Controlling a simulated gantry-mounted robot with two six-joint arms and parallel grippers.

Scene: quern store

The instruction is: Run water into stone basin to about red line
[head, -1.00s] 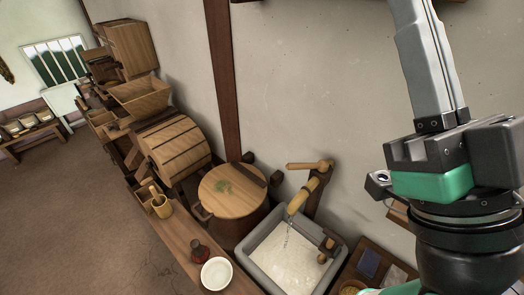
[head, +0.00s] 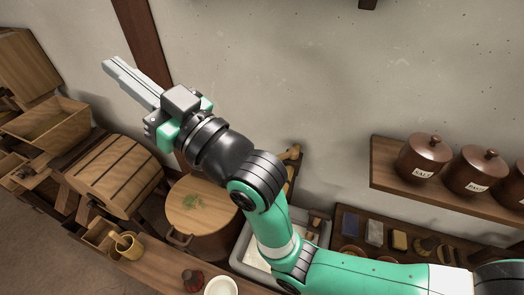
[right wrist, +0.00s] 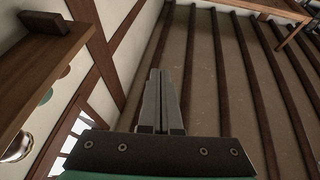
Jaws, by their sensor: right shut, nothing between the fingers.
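The grey stone basin (head: 250,274) stands low in the middle of the head view. My right arm crosses over it, so only its left and front parts and some pale inside show. The water surface and any red line cannot be made out. The wooden tap (head: 293,155) above the basin is mostly hidden behind my arm; only its upper end shows. Whether water runs now is hidden. My right gripper (head: 112,68) is up and left of the basin, near the wall post, apart from everything. Its fingers are shut and empty, also in the right wrist view (right wrist: 161,75).
A lidded tub (head: 200,206) with green herbs stands left of the basin, beside a wooden drum (head: 112,178). A white bowl (head: 221,286) and red-brown bottle (head: 192,279) are in front. A shelf with brown jars (head: 424,155) is on the right wall. Ceiling beams fill the right wrist view.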

